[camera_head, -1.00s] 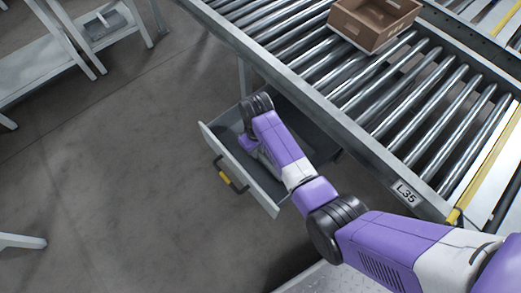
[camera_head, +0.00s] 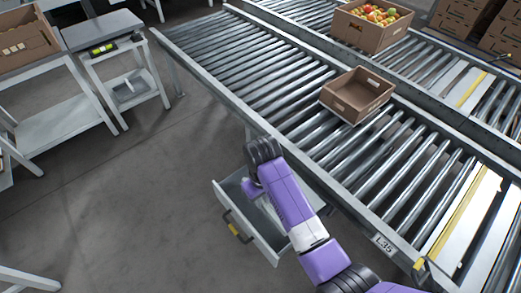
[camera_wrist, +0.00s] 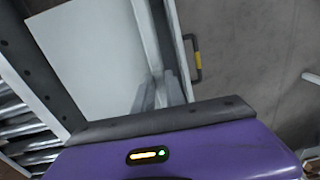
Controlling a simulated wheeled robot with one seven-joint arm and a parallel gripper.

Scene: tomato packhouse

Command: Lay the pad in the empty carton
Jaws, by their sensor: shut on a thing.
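The empty brown carton (camera_head: 343,98) stands upright and open-topped on the roller conveyor in the head view. My gripper is over the open drawer (camera_head: 228,212) below the conveyor's near side; its fingers are hidden behind my arm there. In the wrist view my gripper (camera_wrist: 153,92) is shut on the pad (camera_wrist: 85,50), a flat pale sheet that fills the upper left. I cannot tell how far the pad is clear of the drawer. The drawer's front with its black and yellow handle (camera_wrist: 197,60) shows beside it.
The conveyor (camera_head: 240,65) has a raised side rail between the drawer and the carton. A carton of tomatoes (camera_head: 350,30) stands on the farther conveyor. White benches (camera_head: 95,75) stand at the left, one holding another carton (camera_head: 25,45). The floor between is clear.

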